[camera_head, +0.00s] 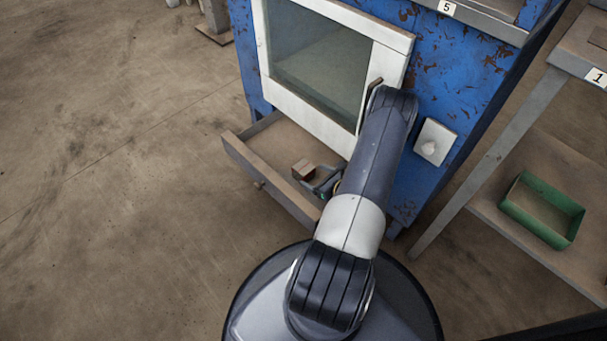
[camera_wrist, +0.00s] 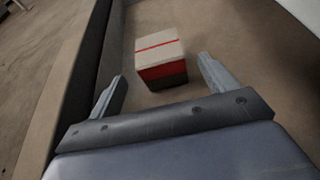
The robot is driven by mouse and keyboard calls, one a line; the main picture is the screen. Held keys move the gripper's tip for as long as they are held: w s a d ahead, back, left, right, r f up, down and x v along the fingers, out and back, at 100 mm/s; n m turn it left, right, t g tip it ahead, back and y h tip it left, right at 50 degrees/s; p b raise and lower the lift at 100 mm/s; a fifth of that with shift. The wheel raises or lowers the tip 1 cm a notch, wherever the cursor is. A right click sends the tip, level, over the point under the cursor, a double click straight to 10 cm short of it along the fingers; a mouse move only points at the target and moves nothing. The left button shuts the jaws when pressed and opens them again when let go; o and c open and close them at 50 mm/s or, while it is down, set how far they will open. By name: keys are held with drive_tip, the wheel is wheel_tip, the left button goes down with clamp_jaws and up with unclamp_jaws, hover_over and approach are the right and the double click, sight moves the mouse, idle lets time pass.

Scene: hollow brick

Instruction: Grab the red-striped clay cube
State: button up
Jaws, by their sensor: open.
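The clay cube (camera_wrist: 159,57) is tan with a red stripe across its top and a red band on its near side. It rests on the floor of an open drawer (camera_head: 238,158) below the blue cabinet. In the head view the cube (camera_head: 304,170) is small and brown, just left of my gripper (camera_head: 325,186). In the wrist view my gripper (camera_wrist: 163,82) is open, one finger on each side of the cube's near part. The cube lies mostly ahead of the fingertips, with gaps on both sides. My arm hides part of the drawer in the head view.
The drawer's wall (camera_wrist: 82,75) runs close along my gripper's left side. Above the drawer is a blue cabinet (camera_head: 470,75) with a white-framed glass door (camera_head: 320,60). A green tray (camera_head: 540,208) sits on a low shelf at the right. The floor at left is clear.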

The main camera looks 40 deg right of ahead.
sight(304, 170)
drive_tip(key=x, duration=0.2)
drive_tip(key=b+x, duration=0.1)
drive_tip(key=x, duration=0.1)
drive_tip(key=b+x, duration=0.1)
drive_tip(key=x, duration=0.1)
drive_tip(key=shift+w+r, duration=0.15)
drive_tip(key=shift+w, duration=0.2)
drive_tip(key=c, duration=1.1)
